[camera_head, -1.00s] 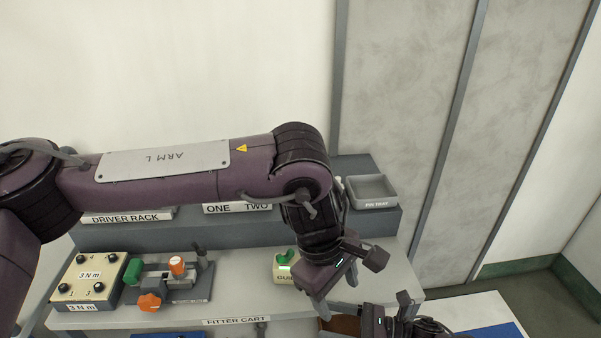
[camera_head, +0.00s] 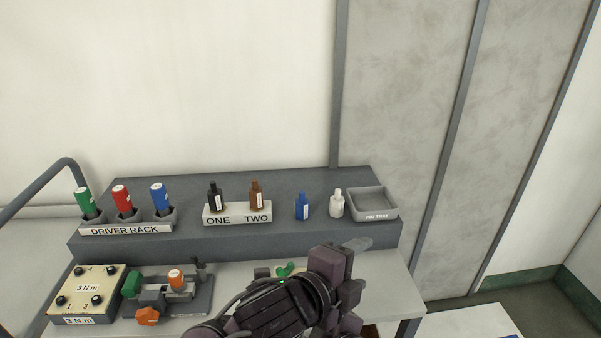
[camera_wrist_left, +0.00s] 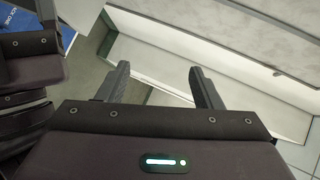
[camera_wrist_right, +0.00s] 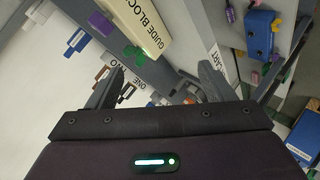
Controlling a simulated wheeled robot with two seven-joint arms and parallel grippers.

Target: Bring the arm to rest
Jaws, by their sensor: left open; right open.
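My left gripper (camera_head: 358,246) shows at the bottom middle of the head view, pointing up and right above the cart top. Its two fingers stand apart with nothing between them in the left wrist view (camera_wrist_left: 160,84). My right gripper (camera_wrist_right: 160,84) shows clearly only in the right wrist view. Its fingers are also apart and empty, with the guide block (camera_wrist_right: 138,25) beyond them. In the head view the left wrist hides most of that block; its green part (camera_head: 284,269) shows.
The raised shelf holds the driver rack (camera_head: 127,229), bottles in the ONE TWO holder (camera_head: 237,213), a blue bottle (camera_head: 302,207), a white bottle (camera_head: 336,204) and a grey tray (camera_head: 370,204). A 3 N m box (camera_head: 88,289) and a fixture (camera_head: 185,290) stand front left.

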